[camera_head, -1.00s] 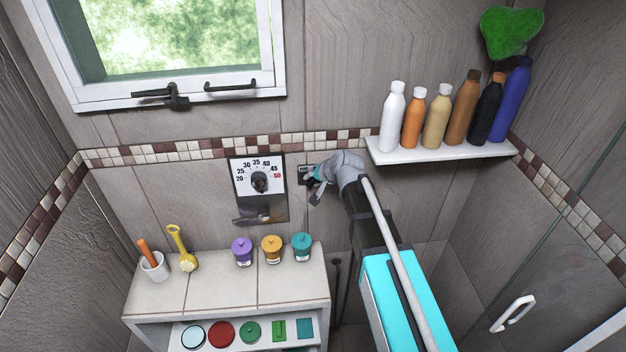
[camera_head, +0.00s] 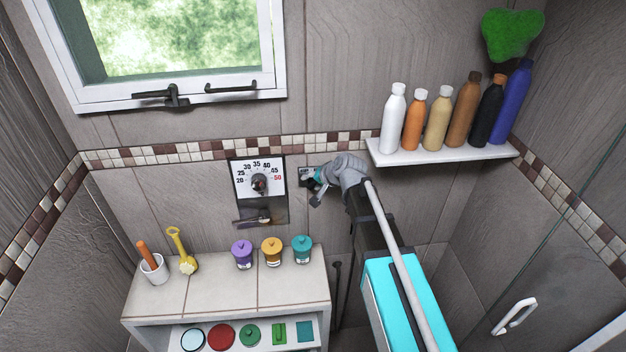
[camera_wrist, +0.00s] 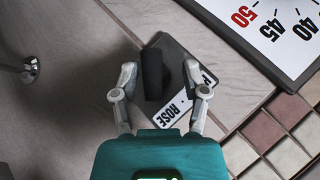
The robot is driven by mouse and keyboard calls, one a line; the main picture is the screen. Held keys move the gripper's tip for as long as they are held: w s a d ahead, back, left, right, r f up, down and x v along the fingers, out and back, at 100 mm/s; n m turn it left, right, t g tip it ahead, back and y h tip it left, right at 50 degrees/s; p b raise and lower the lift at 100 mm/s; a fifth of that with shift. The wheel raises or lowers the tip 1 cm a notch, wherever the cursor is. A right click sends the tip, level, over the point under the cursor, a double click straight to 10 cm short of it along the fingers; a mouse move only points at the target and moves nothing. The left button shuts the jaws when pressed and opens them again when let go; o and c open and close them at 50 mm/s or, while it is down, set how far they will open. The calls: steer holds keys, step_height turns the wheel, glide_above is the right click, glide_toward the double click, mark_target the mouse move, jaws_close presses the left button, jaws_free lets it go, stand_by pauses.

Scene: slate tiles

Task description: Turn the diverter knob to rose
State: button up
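The diverter is a small dark grey plate (camera_head: 304,172) on the wall, right of the temperature dial; my gripper partly covers it in the head view. In the wrist view the plate (camera_wrist: 190,62) is tilted, with a white label (camera_wrist: 180,106) reading "ROSE" and another word partly hidden by a finger. The black knob (camera_wrist: 153,74) stands up from the plate. My gripper (camera_wrist: 159,73) is open, with one finger on each side of the knob and visible gaps between. In the head view my gripper (camera_head: 314,184) is at the plate.
The temperature dial (camera_head: 260,182) is close left of the diverter. A shelf (camera_head: 440,152) with several bottles is to the upper right. A cabinet (camera_head: 220,283) with jars stands below left. A window (camera_head: 175,50) is at the upper left.

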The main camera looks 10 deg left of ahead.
steer(key=shift+h+p, duration=0.35)
steer(key=shift+h, duration=0.05)
